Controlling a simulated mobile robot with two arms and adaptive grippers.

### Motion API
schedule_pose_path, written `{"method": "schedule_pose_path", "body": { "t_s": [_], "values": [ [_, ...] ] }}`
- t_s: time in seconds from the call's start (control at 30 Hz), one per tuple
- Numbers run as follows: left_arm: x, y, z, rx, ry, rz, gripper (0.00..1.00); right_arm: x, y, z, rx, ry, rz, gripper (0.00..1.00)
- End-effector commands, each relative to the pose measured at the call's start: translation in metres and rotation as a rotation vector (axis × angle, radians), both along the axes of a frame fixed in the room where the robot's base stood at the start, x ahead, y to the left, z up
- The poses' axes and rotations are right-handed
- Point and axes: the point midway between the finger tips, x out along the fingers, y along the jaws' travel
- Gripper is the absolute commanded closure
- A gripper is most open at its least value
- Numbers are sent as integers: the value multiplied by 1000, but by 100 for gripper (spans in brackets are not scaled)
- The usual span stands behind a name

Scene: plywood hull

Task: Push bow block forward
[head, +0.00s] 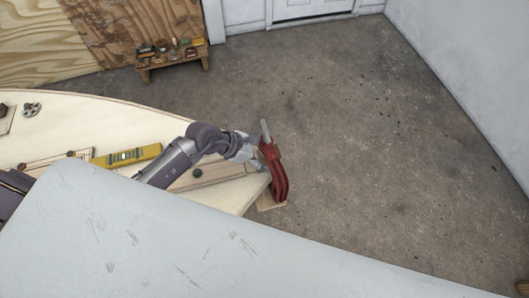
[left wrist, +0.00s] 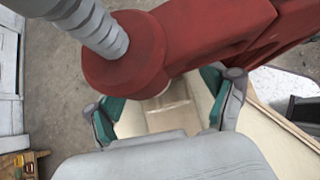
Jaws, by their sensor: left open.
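The pale plywood hull (head: 70,112) narrows to its bow near the middle of the head view. A red clamp (head: 273,165) with a grey threaded screw sits at the bow tip. A small light wood piece (head: 272,201), possibly the bow block, shows under the clamp. My left gripper (head: 252,158) is beside the clamp. In the left wrist view, my left gripper (left wrist: 165,105) is open, its teal-padded fingers apart. Pale wood (left wrist: 172,115) shows between them, and the red clamp (left wrist: 180,40) crosses above, hiding part of it. Contact cannot be told. My right gripper is not in view.
A yellow level (head: 127,156) lies on the hull behind my left arm. A dark round knob (head: 197,173) is on a wood strip nearby. A low wooden bench (head: 172,63) with small items stands at the back. The concrete floor (head: 380,140) to the right is clear.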

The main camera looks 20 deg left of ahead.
Motion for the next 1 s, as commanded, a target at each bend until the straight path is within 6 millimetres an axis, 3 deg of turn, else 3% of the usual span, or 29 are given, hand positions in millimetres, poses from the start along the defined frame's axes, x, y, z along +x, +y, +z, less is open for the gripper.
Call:
{"method": "schedule_pose_path", "body": {
  "t_s": [0.07,0.4,0.43,0.6,1.0],
  "values": [
    [0,0,0,0,0,0,22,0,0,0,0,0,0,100],
    [0,0,0,0,0,0,78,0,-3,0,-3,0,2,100],
    [0,0,0,0,0,0,45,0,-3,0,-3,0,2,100],
    [0,0,0,0,0,0,18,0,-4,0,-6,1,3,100],
    [-2,5,4,2,-2,0,18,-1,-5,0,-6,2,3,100]
  ]
}}
